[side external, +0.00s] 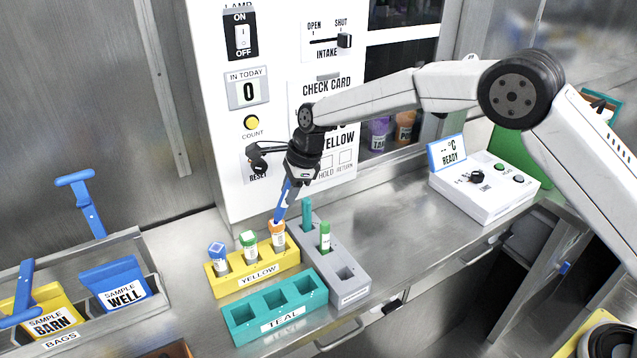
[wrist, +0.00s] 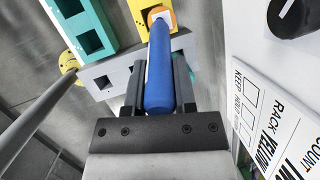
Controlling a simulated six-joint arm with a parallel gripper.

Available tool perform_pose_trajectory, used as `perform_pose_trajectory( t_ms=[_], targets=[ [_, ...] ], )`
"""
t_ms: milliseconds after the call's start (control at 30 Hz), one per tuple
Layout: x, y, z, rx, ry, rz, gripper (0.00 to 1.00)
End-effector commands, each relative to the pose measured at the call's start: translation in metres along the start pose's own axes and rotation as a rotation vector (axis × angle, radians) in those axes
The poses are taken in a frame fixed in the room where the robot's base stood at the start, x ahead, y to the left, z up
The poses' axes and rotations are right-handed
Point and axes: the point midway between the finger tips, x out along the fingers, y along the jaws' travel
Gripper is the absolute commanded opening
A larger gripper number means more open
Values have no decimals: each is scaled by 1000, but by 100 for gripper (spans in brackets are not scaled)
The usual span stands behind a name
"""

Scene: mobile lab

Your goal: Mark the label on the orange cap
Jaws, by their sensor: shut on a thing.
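My gripper (side external: 291,184) is shut on a blue marker (side external: 283,205), which points down and slightly left. In the wrist view the marker (wrist: 159,75) lies between the fingers (wrist: 161,92). Its lower end is at the orange cap (side external: 277,227) of a tube in the right slot of the yellow rack (side external: 256,280). The orange cap also shows just past the marker in the wrist view (wrist: 158,15). I cannot tell whether tip and label touch; the marker hides part of the cap. Blue-capped (side external: 217,250) and green-capped (side external: 248,240) tubes stand beside it.
A grey rack (side external: 362,292) close on the right holds a teal upright thing (side external: 307,214) and a green-capped tube (side external: 325,235). An empty teal rack (side external: 240,321) stands in front. The white panel (side external: 232,130) rises close behind. Bags (side external: 115,285) stand at left.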

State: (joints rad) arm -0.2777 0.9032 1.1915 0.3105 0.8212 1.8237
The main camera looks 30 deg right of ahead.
Motion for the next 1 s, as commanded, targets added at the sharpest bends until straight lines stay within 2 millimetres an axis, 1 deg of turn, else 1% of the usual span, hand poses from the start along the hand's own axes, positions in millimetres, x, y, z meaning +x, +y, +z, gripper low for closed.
perform_pose_trajectory(
  t_ms=[200, 733, 1000],
  targets=[
    [3, -11, 0, 1, 2, 2, 0],
    [-2, 14, -2, -1, 2, 3, 0],
    [2, 2, -1, 1, 2, 3, 0]
  ],
)
